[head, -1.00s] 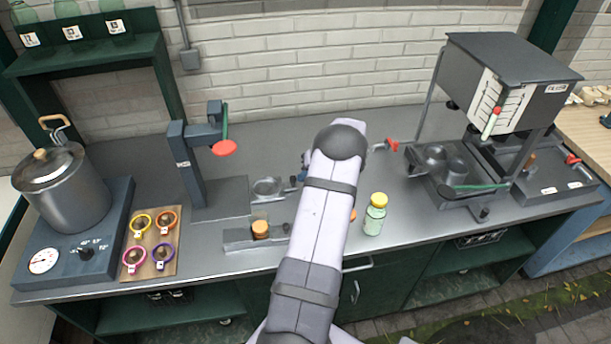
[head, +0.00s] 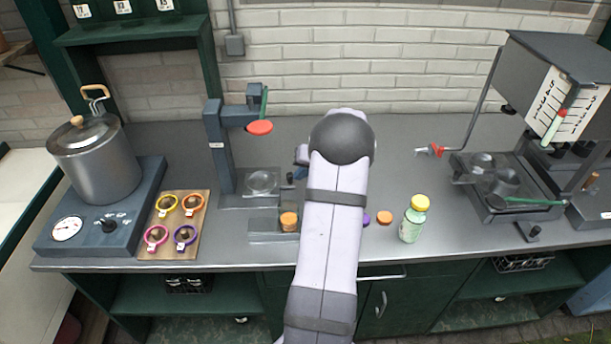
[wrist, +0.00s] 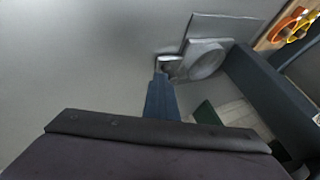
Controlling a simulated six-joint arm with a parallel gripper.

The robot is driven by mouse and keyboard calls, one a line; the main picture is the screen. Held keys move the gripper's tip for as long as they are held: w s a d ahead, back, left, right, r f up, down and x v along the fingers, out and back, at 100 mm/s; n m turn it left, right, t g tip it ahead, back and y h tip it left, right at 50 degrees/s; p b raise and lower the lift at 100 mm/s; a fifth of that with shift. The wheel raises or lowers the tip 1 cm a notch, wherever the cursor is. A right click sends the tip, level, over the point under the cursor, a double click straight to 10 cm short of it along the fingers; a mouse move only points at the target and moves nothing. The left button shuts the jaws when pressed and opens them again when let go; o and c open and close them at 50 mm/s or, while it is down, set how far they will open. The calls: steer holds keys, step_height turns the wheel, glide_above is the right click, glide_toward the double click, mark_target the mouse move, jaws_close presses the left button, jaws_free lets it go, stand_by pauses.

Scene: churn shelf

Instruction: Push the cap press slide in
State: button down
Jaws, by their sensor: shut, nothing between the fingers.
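The cap press (head: 217,150) is a dark column with a green lever and a red disc (head: 260,128). Its slide, with a round metal cup (head: 262,181), sits over the base plate, and the cup lines up below the disc in the head view. The cup also shows in the wrist view (wrist: 206,60). A small dark handle (head: 290,178) is on the slide's right side. My gripper (wrist: 160,78) is shut and empty, its tips at the slide's handle end; I cannot tell whether they touch.
A grey holder with an orange cap (head: 289,221) stands in front of the press. Loose orange (head: 384,217) and purple (head: 366,218) caps and a yellow-capped bottle (head: 414,220) are at right. A board of coloured rings (head: 201,240) and a pot (head: 97,165) are at left.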

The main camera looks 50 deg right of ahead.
steer(key=shift+w+a, duration=0.1)
steer(key=shift+a, duration=0.1)
steer(key=shift+s+d+b, duration=0.4)
steer(key=s+d, duration=0.1)
steer(key=s+d+r+b, duration=0.1)
steer(key=s, duration=0.1)
steer(key=shift+s+b, duration=0.15)
steer(key=shift+b, duration=0.15)
steer(key=b+v, duration=0.2)
steer(key=v, duration=0.7)
